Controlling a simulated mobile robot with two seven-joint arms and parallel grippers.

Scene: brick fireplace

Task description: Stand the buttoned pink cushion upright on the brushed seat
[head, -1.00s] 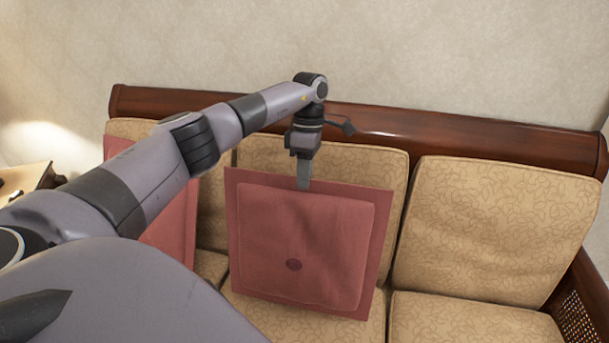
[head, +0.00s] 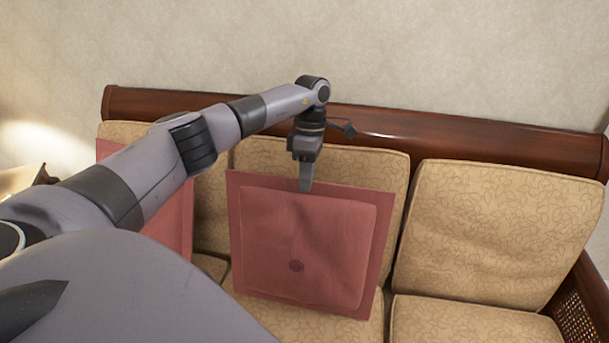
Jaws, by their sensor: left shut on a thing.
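The buttoned pink cushion (head: 315,235) is in the middle of the head view, upright and leaning slightly back, with its button low on the front. Its lower edge is at the patterned middle seat (head: 300,322) of the sofa; I cannot tell whether it rests there. My left gripper (head: 306,184) points down and is shut on the cushion's top edge. A second pink cushion (head: 178,222) stands at the left, partly hidden behind my left arm. My right gripper is not in view.
The sofa has patterned back cushions (head: 500,230) and a dark wooden top rail (head: 440,128). The right seat (head: 460,322) is clear. A woven-panel armrest (head: 577,315) closes the right end. A small side table (head: 22,180) is at the left, and a wall stands behind.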

